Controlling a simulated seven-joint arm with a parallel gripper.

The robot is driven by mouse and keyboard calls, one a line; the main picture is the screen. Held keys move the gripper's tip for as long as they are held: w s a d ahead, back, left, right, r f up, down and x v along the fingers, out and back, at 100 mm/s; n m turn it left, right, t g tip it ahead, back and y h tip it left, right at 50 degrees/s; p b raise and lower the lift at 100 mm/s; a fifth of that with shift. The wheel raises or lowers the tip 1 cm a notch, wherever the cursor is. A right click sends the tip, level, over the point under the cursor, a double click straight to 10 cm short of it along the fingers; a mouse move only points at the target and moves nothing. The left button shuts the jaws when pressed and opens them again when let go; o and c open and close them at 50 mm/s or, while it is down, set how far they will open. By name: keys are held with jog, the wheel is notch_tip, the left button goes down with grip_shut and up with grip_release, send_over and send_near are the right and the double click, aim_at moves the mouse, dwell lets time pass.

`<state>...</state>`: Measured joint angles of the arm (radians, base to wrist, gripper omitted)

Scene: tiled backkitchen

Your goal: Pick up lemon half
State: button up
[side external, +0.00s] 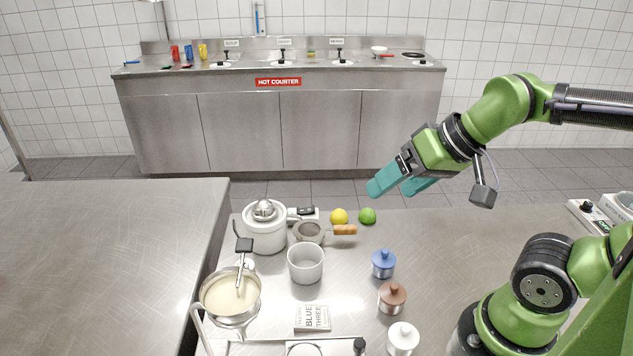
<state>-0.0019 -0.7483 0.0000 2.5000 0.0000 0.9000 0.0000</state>
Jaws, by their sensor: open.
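A yellow lemon piece (339,216) lies on the steel worktop near its far edge. It is too small to tell whether it is a half or a whole fruit. A green lime (367,216) lies just to its right. My gripper (391,189), with teal fingers, hangs in the air in front of the arm, above and to the right of the lemon and lime in the picture. Its fingers are apart, with nothing seen between them.
Left of the lemon stand a white juicer (265,236), a wooden-handled strainer (309,232) and a white pot (306,268). The worktop (450,245) right of the lime is clear.

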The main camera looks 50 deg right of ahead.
jog(key=w+f+m+g, duration=0.1)
jog(key=w+f+g, duration=0.1)
jog(key=w, duration=0.2)
jog(key=m+g+h, duration=0.2)
jog(key=m+g, duration=0.3)
jog(key=m, duration=2.5)
send_over(339, 210)
notch_tip(339, 210, down, 6)
jog(key=f, duration=1.1)
jog(key=shift+s, duration=0.3)
jog(key=f, duration=0.5)
jog(key=shift+w+a, duration=0.1)
jog(key=shift+w, duration=0.15)
jog(key=c, duration=1)
